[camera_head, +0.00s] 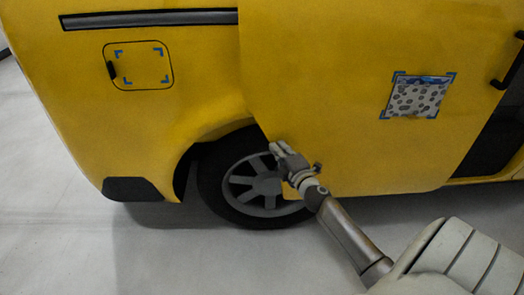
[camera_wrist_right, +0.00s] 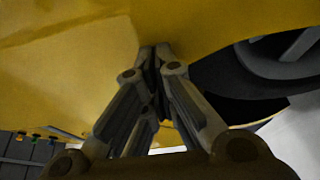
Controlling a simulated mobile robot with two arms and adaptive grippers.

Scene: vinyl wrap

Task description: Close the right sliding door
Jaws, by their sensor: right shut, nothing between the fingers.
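The yellow sliding door (camera_head: 340,100) stands out over the van's rear side panel and covers part of the wheel arch. Its rear edge is just left of my right gripper (camera_head: 278,148). A dark opening (camera_head: 497,140) shows beyond its right edge. A black handle (camera_head: 510,68) is near that edge. My right gripper is shut and empty at the door's lower rear corner, in front of the wheel. In the wrist view the shut fingertips (camera_wrist_right: 156,52) are close to a yellow surface (camera_wrist_right: 90,30); contact cannot be told. My left gripper is out of view.
The rear wheel (camera_head: 235,190) is behind and below my right gripper. A fuel flap (camera_head: 138,65) and a dark rail (camera_head: 150,18) are on the rear panel. A patterned square patch (camera_head: 415,96) is on the door. Grey floor (camera_head: 60,220) is clear at left.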

